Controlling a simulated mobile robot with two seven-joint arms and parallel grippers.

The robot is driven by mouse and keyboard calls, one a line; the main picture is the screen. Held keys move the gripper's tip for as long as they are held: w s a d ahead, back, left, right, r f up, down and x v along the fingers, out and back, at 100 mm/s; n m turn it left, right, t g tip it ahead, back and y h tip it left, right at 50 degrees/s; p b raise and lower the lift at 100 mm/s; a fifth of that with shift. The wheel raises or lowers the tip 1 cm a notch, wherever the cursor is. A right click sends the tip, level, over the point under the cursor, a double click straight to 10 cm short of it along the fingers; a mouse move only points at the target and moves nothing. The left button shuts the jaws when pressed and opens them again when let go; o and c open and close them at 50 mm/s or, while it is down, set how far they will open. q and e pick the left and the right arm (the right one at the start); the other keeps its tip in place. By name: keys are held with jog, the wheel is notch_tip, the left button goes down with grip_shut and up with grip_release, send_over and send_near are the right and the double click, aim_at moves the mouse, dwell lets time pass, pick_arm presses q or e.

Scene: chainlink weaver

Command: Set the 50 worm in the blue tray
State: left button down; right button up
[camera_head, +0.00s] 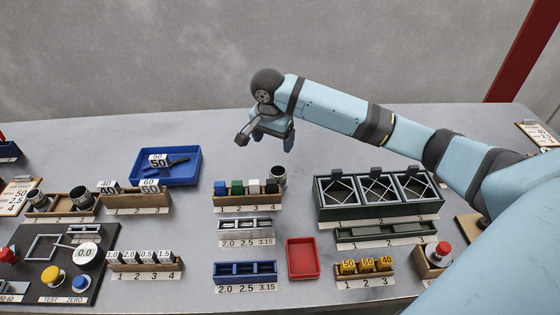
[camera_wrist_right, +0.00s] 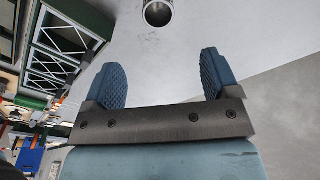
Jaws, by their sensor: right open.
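The 50 worm (camera_head: 178,162) is a dark rod with a white "50" tag. It lies in the blue tray (camera_head: 192,179) at the back left of the table in the head view. My right gripper (camera_head: 273,141) is to the right of the blue tray, apart from it and above the table. The right wrist view shows its two blue fingers (camera_wrist_right: 163,76) spread, with nothing between them. My left gripper is not in view.
A wooden rack (camera_head: 138,210) with tags 40 and 60 stands in front of the blue tray. A rack of coloured blocks (camera_head: 246,203) and a metal cup (camera_head: 279,178) stand below my gripper. A red tray (camera_head: 302,258) and a dark framed crate (camera_head: 376,212) lie further right.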

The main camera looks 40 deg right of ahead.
send_over(278, 167)
jog(key=s+a, duration=0.2)
notch_tip(278, 167, down, 8)
jog(key=f, duration=0.5)
jog(key=shift+w+d, duration=0.1)
jog(key=shift+d, duration=0.25)
jog(key=shift+c, duration=0.9)
jog(key=c, duration=1.2)
jog(key=shift+w+r, duration=0.1)
jog(key=shift+r, duration=0.4)
notch_tip(278, 167, up, 19)
jog(key=s+a+f+n+y+p, duration=0.1)
jog(key=s+a+f+n+p, duration=0.1)
jog(key=s+a+n+p, duration=0.4)
jog(key=s+a+n, duration=0.5)
jog(key=a+n, duration=0.1)
jog(key=shift+a+n+t, duration=0.15)
jog(key=shift+n+t, duration=0.15)
jog(key=shift+t, duration=0.1)
